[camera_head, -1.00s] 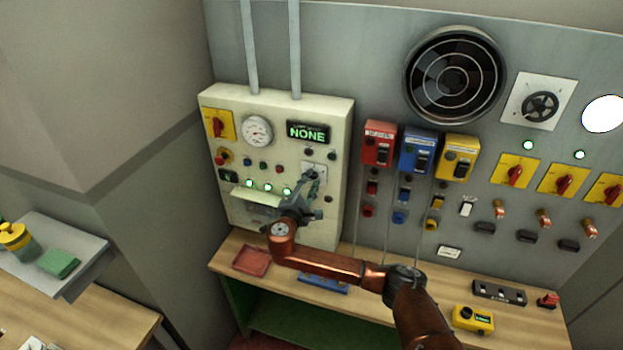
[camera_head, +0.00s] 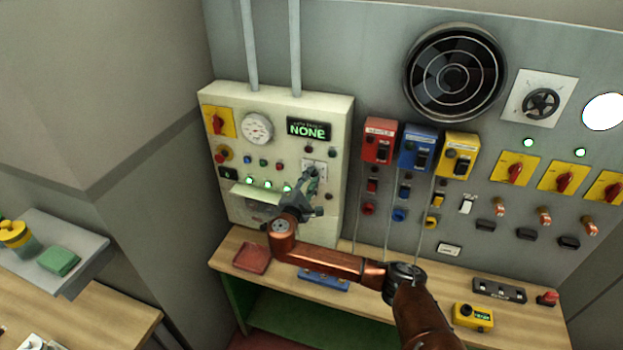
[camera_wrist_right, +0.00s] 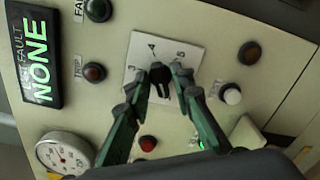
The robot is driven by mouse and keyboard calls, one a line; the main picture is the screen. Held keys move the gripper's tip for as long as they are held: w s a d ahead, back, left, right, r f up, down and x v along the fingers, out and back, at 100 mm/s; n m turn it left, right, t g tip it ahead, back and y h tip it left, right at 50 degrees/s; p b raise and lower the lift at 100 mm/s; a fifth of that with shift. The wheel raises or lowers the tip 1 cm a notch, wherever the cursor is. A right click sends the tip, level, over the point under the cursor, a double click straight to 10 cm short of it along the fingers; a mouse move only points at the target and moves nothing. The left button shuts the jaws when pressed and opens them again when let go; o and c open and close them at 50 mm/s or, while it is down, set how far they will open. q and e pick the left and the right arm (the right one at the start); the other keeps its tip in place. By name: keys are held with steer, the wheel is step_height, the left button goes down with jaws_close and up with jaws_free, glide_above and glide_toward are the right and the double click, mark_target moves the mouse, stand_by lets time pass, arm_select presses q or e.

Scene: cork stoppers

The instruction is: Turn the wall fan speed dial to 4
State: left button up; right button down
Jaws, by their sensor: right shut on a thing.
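A small black dial knob (camera_wrist_right: 160,74) sits on a white square plate with printed numbers on the cream panel. In the right wrist view, my right gripper (camera_wrist_right: 166,72) has its two green-grey fingertips on either side of this knob, shut on it. The knob's pointer seems to face the top of the plate, near a mark like a 4, but the print is too small to be sure. In the head view, the white plate (camera_head: 314,165) is partly hidden by my right gripper (camera_head: 313,177). The wall fan (camera_head: 455,72) is up to the right. My left gripper is out of view.
A display (camera_head: 309,129) on the cream panel reads NONE, with a gauge (camera_head: 257,127) beside it. Another dial (camera_head: 541,104) on a white plate is right of the fan. Red, blue and yellow switch boxes (camera_head: 420,151) stand right of the panel. A bench (camera_head: 400,310) runs below.

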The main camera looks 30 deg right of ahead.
steer(key=shift+f+m+b, duration=0.2)
steer(key=shift+m+b, duration=0.2)
steer(key=shift+b, duration=0.05)
steer(key=m+b, duration=2.1)
steer(key=shift+w+a+f, duration=0.1)
steer(key=shift+a+f, duration=0.05)
steer(key=shift+f, duration=0.15)
steer(key=m+b, duration=0.3)
steer(key=m, duration=0.1)
steer(key=shift+m, duration=0.3)
steer(key=m+b, duration=0.3)
steer(key=m, duration=0.1)
steer(key=shift+m, duration=0.3)
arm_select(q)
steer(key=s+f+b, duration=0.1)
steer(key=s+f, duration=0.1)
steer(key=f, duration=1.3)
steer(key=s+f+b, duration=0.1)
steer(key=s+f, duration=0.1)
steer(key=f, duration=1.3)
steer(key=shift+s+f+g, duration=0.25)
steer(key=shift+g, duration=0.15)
arm_select(e)
steer(key=shift+r+m, duration=0.2)
steer(key=shift+m, duration=2.1)
